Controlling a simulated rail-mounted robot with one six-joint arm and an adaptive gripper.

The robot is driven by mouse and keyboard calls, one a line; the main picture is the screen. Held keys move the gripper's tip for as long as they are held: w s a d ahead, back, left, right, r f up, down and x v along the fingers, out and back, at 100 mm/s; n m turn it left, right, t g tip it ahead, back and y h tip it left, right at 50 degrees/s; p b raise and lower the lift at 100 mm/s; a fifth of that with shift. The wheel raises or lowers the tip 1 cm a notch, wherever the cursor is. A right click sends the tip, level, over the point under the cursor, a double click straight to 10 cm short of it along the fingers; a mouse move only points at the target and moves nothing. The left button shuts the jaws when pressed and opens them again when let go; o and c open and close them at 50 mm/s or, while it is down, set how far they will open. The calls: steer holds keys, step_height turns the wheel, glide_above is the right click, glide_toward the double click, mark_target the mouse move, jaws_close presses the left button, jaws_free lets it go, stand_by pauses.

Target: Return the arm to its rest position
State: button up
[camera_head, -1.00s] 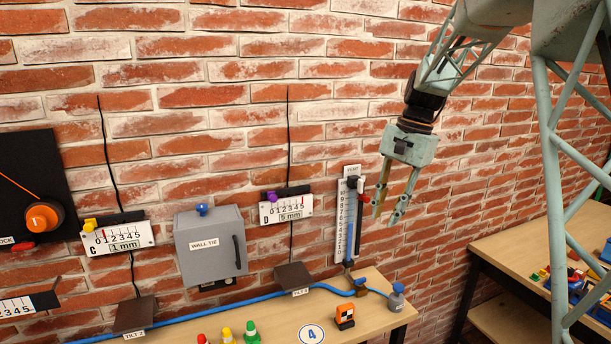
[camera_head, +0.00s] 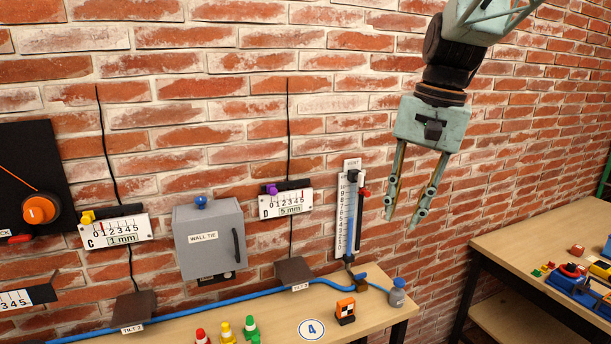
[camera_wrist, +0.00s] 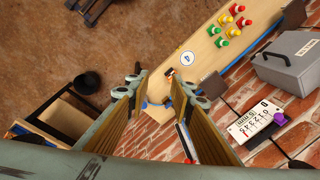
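My gripper (camera_head: 402,200) hangs from my arm at the right of the head view, fingers pointing down. It is open and empty, with a clear gap between the two fingers. It is in front of the brick wall, just right of the vertical scale board (camera_head: 349,215) and above the right end of the wooden bench. In the wrist view my gripper (camera_wrist: 167,88) shows both fingers apart with nothing between them but the bench and floor beyond.
A grey WALL TIE box (camera_head: 208,240) and gauges C (camera_head: 115,231) and D (camera_head: 286,204) are on the wall. A second table (camera_head: 530,240) stands right. Space around the fingers looks clear.

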steer(key=s+f+n+t+b, duration=0.1)
steer(key=s+f+n+b, duration=0.1)
steer(key=s, duration=1.5)
steer(key=s+f+n+t+h+b, duration=0.1)
steer(key=s+f+n+b, duration=0.1)
steer(key=s, duration=1.5)
step_height(320, 180, down, 3)
steer(key=shift+r+n+t, duration=0.1)
steer(key=shift+n+t, duration=0.3)
steer(key=shift+n, duration=0.5)
